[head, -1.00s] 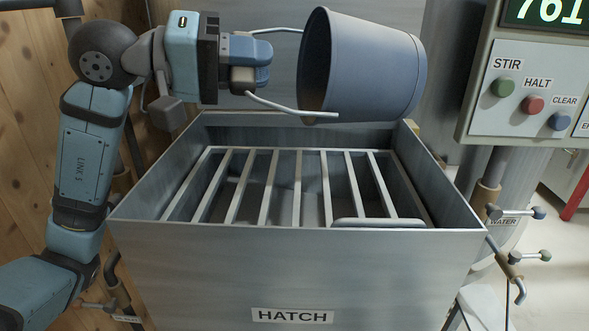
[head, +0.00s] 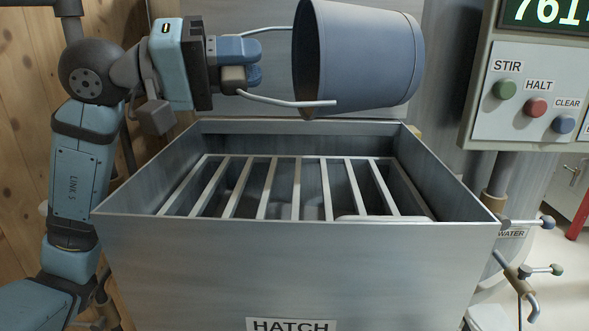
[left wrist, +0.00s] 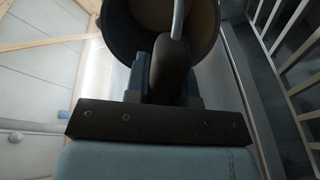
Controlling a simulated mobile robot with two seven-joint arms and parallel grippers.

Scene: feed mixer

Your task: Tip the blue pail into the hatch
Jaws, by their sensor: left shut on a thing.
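The blue pail (head: 372,58) lies on its side in the air above the back part of the hatch (head: 300,262). Its dark mouth faces left, toward my left gripper, and its base points right. My left gripper (head: 242,63) is shut on the pail's pale wire handle (head: 290,102). The left wrist view shows the handle between the fingers and the brownish inside of the pail (left wrist: 205,22). I see nothing pouring out, and I cannot tell what is in the pail. The hatch is an open grey metal box with a barred grate (head: 297,190) inside. My right gripper is not in view.
A control panel (head: 533,90) with STIR, HALT and CLEAR buttons stands close on the right, near the pail's base. Pipes with a WATER valve (head: 524,223) are below it. A wooden wall (head: 25,130) is on the left, and a grey metal surface is behind the pail.

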